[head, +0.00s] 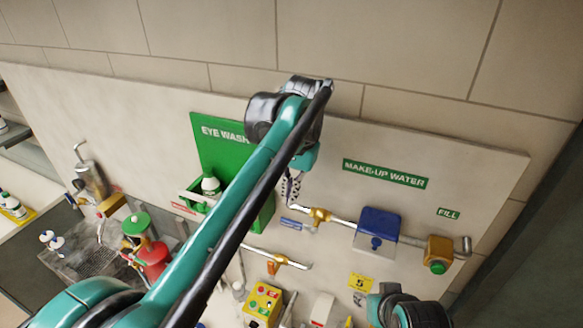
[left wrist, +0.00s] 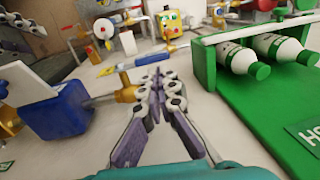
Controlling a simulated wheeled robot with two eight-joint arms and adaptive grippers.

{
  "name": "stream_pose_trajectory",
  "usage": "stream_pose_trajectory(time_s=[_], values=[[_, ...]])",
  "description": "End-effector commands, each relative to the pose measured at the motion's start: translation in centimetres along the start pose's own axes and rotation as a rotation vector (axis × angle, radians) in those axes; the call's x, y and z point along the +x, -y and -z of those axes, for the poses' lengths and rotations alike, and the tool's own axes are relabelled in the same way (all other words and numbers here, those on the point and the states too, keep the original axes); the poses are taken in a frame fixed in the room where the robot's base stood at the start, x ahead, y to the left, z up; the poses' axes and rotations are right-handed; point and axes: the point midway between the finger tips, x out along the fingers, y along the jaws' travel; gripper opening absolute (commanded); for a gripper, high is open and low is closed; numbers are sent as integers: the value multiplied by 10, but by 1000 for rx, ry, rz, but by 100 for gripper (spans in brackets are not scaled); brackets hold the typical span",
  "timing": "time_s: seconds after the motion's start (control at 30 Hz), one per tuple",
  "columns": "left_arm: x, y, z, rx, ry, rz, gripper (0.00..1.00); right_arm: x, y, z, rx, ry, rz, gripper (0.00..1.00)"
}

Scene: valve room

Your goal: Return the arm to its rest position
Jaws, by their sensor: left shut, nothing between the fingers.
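My left arm reaches from the lower left across the head view, up to the wall panel. Its gripper (head: 291,190) hangs below the wrist, in front of the panel between the green eye wash board (head: 220,135) and the make-up water pipe. In the left wrist view the fingers (left wrist: 158,78) come together at the tips, with nothing between them. They appear close to a brass valve (left wrist: 127,92) on the pipe; I cannot tell whether they touch it. A dark and teal part of my right arm (head: 405,308) shows at the bottom; its fingers cannot be made out.
A blue box (head: 377,228) and a brass fitting with a green knob (head: 438,252) sit on the pipe at right. The green bottle holder (left wrist: 225,65) stands out from the panel beside my left gripper. A yellow box (head: 264,301) is below. The upper wall is bare.

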Motion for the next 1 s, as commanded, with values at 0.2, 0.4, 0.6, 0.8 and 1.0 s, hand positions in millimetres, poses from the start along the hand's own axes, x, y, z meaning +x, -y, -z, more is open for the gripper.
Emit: stream_pose_trajectory(time_s=[0.2, 0.4, 0.6, 0.8, 1.0], values=[[-42, 6, 1, 0, -1, 0, 0, 6, 0, -5, 0, 0, 0, 40], [-64, 9, 1, 0, -1, 0, 0, 7, 0, -5, 0, 0, 0, 40], [-37, 16, -8, -22, -30, -6, 0, 28, 0, -20, 0, 0, 0, 40], [63, 32, -42, -95, -132, -19, 0, 89, 0, -64, 0, 0, 0, 40], [177, 42, -87, -179, -252, -27, 0, 148, 0, -106, 0, 0, 0, 40]])
